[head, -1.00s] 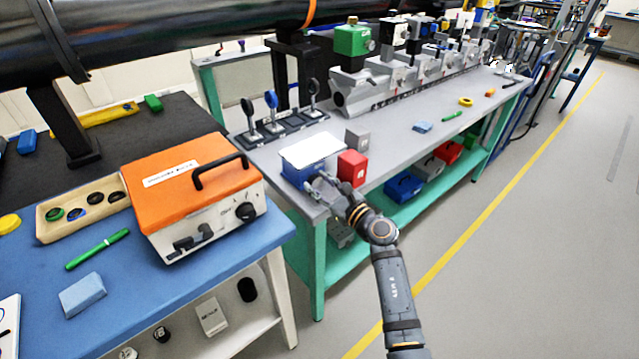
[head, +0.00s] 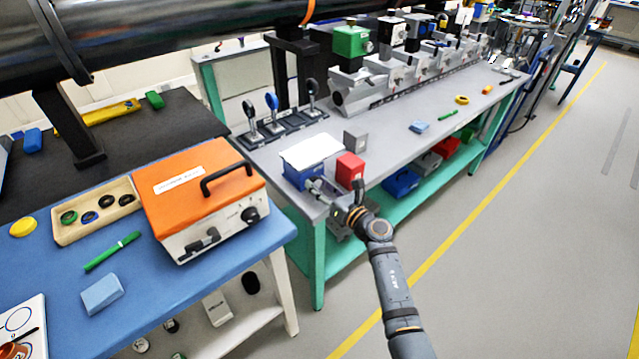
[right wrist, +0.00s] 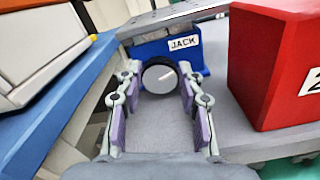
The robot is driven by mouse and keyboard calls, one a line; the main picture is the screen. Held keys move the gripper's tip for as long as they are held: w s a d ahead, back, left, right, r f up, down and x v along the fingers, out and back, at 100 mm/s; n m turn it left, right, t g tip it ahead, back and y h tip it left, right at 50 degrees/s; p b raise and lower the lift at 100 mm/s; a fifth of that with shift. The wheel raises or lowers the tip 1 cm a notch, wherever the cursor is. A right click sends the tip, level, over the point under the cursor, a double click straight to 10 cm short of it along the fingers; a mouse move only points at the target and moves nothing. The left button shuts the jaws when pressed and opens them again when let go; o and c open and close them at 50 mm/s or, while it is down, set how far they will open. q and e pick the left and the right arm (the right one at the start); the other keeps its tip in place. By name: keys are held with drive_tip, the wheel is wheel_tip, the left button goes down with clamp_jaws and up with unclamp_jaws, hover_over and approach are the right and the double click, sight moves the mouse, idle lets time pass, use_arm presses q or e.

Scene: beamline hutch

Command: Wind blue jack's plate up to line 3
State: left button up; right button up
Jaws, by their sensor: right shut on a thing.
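The blue jack (head: 303,179) stands near the front left corner of the grey bench, with its pale flat plate (head: 310,151) on top. I cannot read any height lines. My left gripper is not in view.
A red block (head: 350,168) stands close right of the jack, beside my right gripper. A grey block (head: 355,139) is behind it. An orange-lidded case (head: 195,185) sits on the blue table to the left. Optics on posts (head: 272,115) stand behind the jack.

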idle(0.4)
drive_tip(key=o, duration=1.2)
drive_tip(key=shift+c, duration=0.2)
drive_tip(key=v, duration=1.2)
